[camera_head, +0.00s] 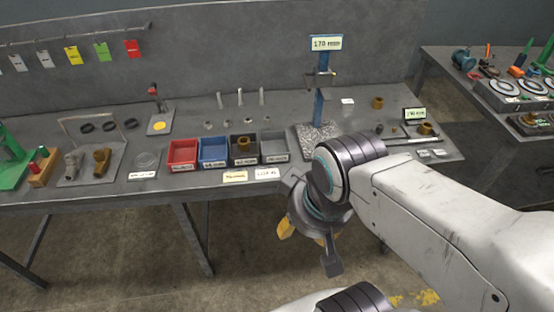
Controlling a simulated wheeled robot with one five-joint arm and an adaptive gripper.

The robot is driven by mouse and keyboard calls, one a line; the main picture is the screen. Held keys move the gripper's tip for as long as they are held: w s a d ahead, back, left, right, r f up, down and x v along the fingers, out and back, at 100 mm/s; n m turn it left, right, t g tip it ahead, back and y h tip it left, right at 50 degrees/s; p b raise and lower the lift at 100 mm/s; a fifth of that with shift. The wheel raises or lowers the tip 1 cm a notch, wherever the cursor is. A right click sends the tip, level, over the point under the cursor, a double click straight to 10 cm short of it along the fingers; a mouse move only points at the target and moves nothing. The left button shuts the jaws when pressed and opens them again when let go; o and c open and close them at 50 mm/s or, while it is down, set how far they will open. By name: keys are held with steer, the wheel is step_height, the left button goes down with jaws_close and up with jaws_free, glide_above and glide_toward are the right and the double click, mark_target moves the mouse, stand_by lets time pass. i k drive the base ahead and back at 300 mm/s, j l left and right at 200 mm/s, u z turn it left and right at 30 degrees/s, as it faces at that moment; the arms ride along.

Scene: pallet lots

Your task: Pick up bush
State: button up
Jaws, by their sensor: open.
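Several small bronze-brown ring-shaped parts that look like bushes are on the grey workbench (330,185). One bush (377,102) stands near the back, right of the blue post. Another bush (425,129) sits at the right, by a small display. A third brown part (242,143) is in the black bin (235,159). I cannot tell which one the task names. My gripper (308,246) is open and empty, hanging in front of the bench's front edge, below and left of the two right-hand bushes. My arm hides part of the bench's right front.
Red (183,168), blue (213,165) and grey (275,159) bins stand beside the black one. A blue post (319,100) with a display rises behind my arm. A second bench stands at right. Open floor lies in front.

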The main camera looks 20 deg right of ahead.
mark_target(425, 128)
steer(key=z, duration=1.7)
steer(key=i+l+u, duration=0.4)
steer(key=i+l, duration=0.15)
steer(key=l, duration=0.2)
steer(key=i+l+u, duration=0.2)
steer(key=l, duration=0.25)
steer(key=i, duration=0.05)
